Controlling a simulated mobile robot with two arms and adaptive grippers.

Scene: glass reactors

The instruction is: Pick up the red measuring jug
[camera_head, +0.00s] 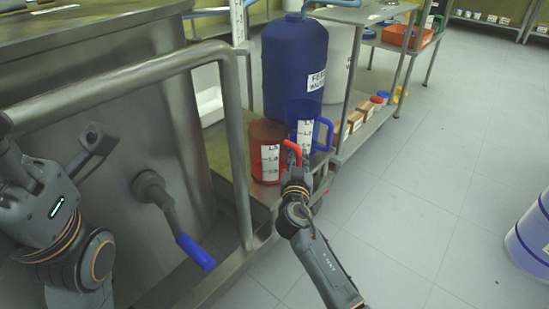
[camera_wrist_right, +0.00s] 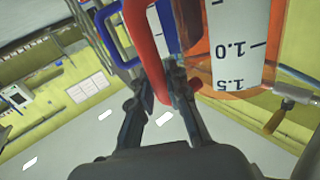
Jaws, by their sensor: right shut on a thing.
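The red measuring jug (camera_head: 266,152) is see-through with a white scale strip and a red handle. It stands on the low metal shelf in the head view. It also shows at the upper right of the right wrist view (camera_wrist_right: 287,40). My right gripper (camera_head: 296,172) reaches the jug's handle from the front. In the right wrist view my right gripper's fingers (camera_wrist_right: 165,85) are closed around the red handle (camera_wrist_right: 145,50). My left gripper is out of sight; only my left arm shows at the left.
A blue measuring jug (camera_head: 305,122) stands close behind and right of the red jug. A large blue drum (camera_head: 292,62) is behind them. A metal rail (camera_head: 236,130) rises to the left. Open grey floor (camera_head: 420,210) lies to the right.

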